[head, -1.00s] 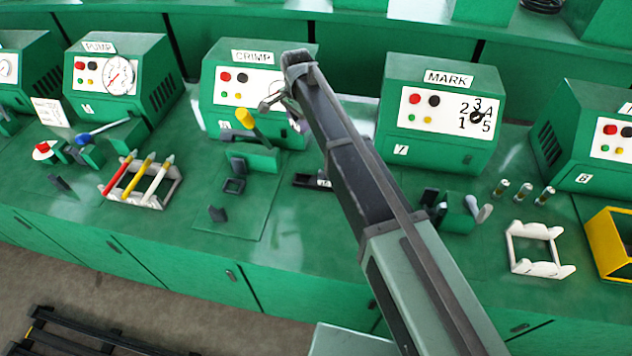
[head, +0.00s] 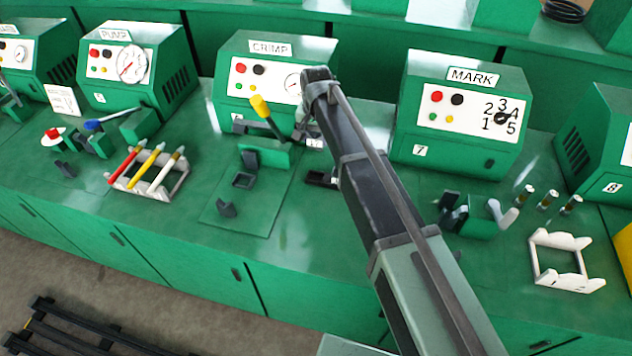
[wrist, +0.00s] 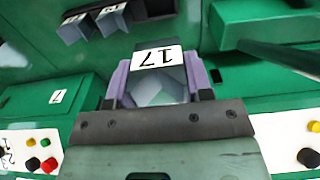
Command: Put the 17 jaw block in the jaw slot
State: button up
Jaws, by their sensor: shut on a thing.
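The 17 jaw block (wrist: 157,57) is in my gripper (wrist: 158,82) in the wrist view, its white label reading upside down. The jaws are shut on it, one finger on each side. It is held above the green bench. In the head view my gripper (head: 308,128) is mostly hidden behind my arm, in front of the CRIMP machine (head: 268,76).
The rack of other jaw blocks shows in the wrist view (wrist: 112,18), partly cut off. The yellow-tipped lever (head: 260,107) rises near my gripper. A white rack with coloured sticks (head: 150,180) stands left. The MARK machine (head: 462,110) stands right.

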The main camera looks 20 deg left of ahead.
aim_at(316, 179)
notch_tip(316, 179, down, 14)
jog(key=b, duration=1.1)
jog(key=shift+f+b, duration=0.2)
jog(key=shift+b, duration=0.15)
jog(key=shift+r+p, duration=0.3)
jog(key=shift+f, duration=0.25)
jog(key=o, duration=1.3)
jog(key=shift+s+a, duration=0.1)
jog(key=shift+b, duration=0.3)
jog(key=shift+r, duration=0.1)
